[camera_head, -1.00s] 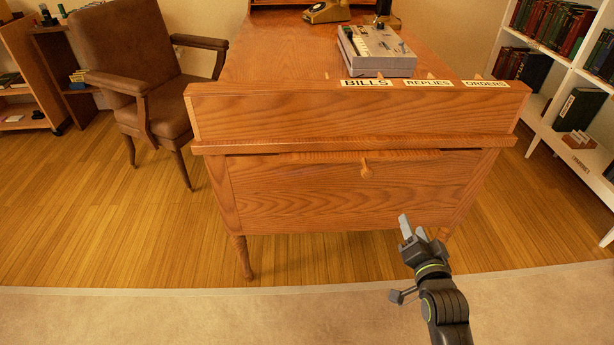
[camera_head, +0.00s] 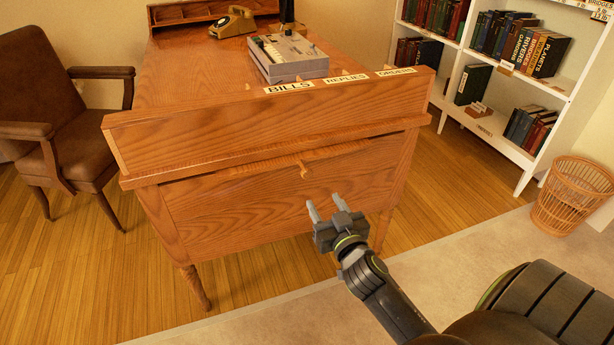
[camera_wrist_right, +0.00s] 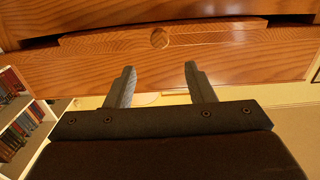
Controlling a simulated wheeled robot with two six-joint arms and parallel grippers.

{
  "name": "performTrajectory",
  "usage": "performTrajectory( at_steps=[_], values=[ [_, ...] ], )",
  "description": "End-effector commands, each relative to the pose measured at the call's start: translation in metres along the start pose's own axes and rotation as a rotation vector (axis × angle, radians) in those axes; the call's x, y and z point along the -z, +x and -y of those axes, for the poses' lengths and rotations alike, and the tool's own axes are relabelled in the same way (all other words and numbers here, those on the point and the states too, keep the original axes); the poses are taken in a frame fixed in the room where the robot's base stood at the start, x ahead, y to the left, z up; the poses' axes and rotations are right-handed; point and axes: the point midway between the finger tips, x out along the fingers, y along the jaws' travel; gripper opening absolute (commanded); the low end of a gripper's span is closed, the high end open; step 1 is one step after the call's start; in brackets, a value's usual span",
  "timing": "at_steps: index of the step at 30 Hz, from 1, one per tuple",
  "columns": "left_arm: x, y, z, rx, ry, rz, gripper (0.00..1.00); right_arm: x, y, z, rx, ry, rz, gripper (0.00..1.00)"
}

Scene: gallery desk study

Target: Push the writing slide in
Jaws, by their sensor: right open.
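The wooden desk (camera_head: 230,205) shows its end panel in the head view. The writing slide (camera_head: 270,163) is a thin board under the desk top's thick edge, with a small wooden knob (camera_head: 302,171) at its middle. In the right wrist view the slide (camera_wrist_right: 215,38) shows as a lighter strip with the round knob (camera_wrist_right: 160,38). How far it sticks out is hard to tell. My right gripper (camera_head: 325,207) is open and empty, in front of the panel and below the knob; its fingers (camera_wrist_right: 159,75) point toward the slide, apart from it. My left gripper is out of view.
A brown armchair (camera_head: 75,130) is at left. A white bookcase (camera_head: 515,75) and a wicker basket (camera_head: 572,195) are at right. The floor before the desk is clear.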

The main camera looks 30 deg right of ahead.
Motion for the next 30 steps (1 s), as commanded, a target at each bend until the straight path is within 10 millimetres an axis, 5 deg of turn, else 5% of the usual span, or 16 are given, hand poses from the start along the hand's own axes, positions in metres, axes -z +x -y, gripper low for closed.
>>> performTrajectory(
  at_steps=[15,30],
  values=[
    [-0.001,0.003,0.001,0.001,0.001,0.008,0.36,0.000,0.096,0.000,0.000,-0.001,-0.001,0.49],
    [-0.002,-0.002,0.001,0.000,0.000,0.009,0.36,-0.001,0.112,0.000,0.000,0.001,0.001,0.49]
  ],
)
